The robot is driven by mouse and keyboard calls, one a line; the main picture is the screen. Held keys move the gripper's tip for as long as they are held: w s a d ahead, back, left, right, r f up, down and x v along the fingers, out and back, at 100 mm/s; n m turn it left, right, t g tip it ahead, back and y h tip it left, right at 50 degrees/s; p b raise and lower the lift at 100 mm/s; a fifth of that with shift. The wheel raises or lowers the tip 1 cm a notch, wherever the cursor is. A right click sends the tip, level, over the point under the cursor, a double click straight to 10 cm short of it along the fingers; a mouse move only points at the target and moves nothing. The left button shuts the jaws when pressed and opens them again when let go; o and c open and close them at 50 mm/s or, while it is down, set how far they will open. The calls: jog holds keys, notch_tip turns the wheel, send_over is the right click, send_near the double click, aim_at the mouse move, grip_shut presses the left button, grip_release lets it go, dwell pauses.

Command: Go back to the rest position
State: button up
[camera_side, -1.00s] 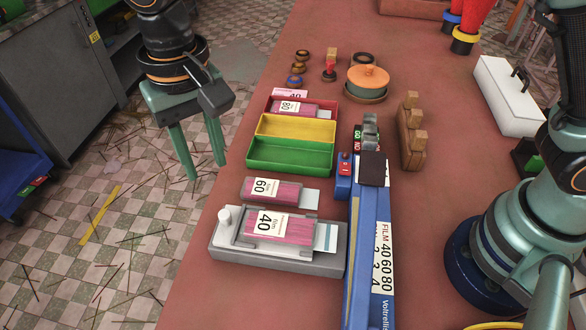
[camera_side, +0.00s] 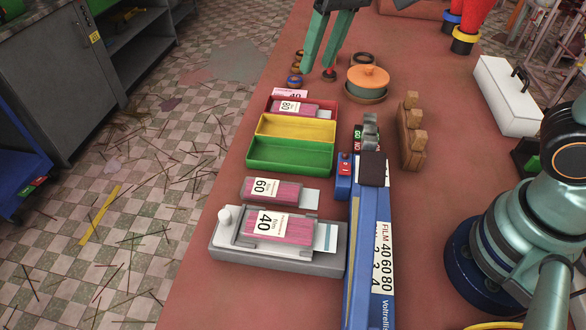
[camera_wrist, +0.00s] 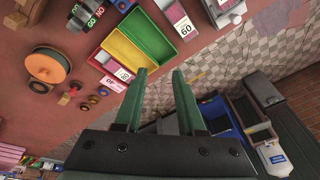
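My gripper (camera_side: 325,48) is at the top of the side view, above the far part of the red table (camera_side: 225,240). Its two green fingers are apart with nothing between them. The open fingers also show in the wrist view (camera_wrist: 160,90).
A red, yellow and green tray (camera_side: 247,160) holds an 80 pack (camera_side: 315,108). A 60 pack (camera_side: 285,190) lies in front, and a 40 pack (camera_side: 285,228) sits on a grey device (camera_side: 225,252). A lidded pot (camera_side: 368,78), wooden block stand (camera_side: 412,140) and blue sealer (camera_side: 358,270) stand to the right.

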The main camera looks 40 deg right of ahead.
jog(key=s+d+f+t, duration=0.1)
jog(key=s+d, duration=0.2)
jog(key=d, duration=0.4)
jog(key=s+d+t+h, duration=0.1)
jog(key=s+d, duration=0.2)
jog(key=d, duration=0.4)
jog(key=shift+s+f+t, duration=0.4)
